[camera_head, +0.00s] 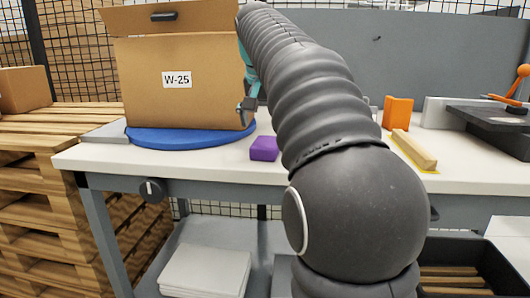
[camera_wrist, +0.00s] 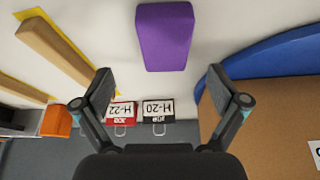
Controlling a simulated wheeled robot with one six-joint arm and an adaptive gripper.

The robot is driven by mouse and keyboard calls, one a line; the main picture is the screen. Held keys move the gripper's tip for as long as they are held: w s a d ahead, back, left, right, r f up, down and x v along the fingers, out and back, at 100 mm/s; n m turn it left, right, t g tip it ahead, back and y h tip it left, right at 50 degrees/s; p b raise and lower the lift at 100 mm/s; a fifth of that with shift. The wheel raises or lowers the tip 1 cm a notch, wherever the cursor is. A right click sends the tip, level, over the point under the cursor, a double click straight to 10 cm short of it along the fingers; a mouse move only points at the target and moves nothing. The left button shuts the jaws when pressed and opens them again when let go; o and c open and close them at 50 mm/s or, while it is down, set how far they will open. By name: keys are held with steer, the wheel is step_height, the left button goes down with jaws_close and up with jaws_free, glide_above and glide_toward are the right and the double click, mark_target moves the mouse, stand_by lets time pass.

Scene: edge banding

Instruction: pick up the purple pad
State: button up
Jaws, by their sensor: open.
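The purple pad (camera_head: 264,148) lies on the white table near its front edge, just right of the blue round plate. In the wrist view the purple pad (camera_wrist: 165,36) is at the top centre, beyond the fingertips and clear of them. My gripper (camera_wrist: 161,76) is open and empty, its two fingers spread to either side below the pad in that view. In the head view part of my gripper (camera_head: 247,104) shows in front of the cardboard box; my arm hides the rest.
A cardboard box labelled W-25 (camera_head: 190,80) stands on the blue round plate (camera_head: 180,137). An orange block (camera_head: 397,112) and a wooden bar (camera_head: 414,150) lie to the right on the table (camera_head: 220,160). Two tags (camera_wrist: 158,112) show at the back.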

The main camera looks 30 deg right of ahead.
mark_target(265, 142)
steer(key=shift+a+b+x, duration=0.2)
steer(key=shift+b+x, duration=0.1)
steer(key=shift+x, duration=1.4)
steer(key=shift+a+b+x, duration=0.15)
steer(key=shift+b+x, duration=0.15)
steer(key=shift+x, duration=1.35)
steer(key=shift+w, duration=0.2)
steer(key=c, duration=1)
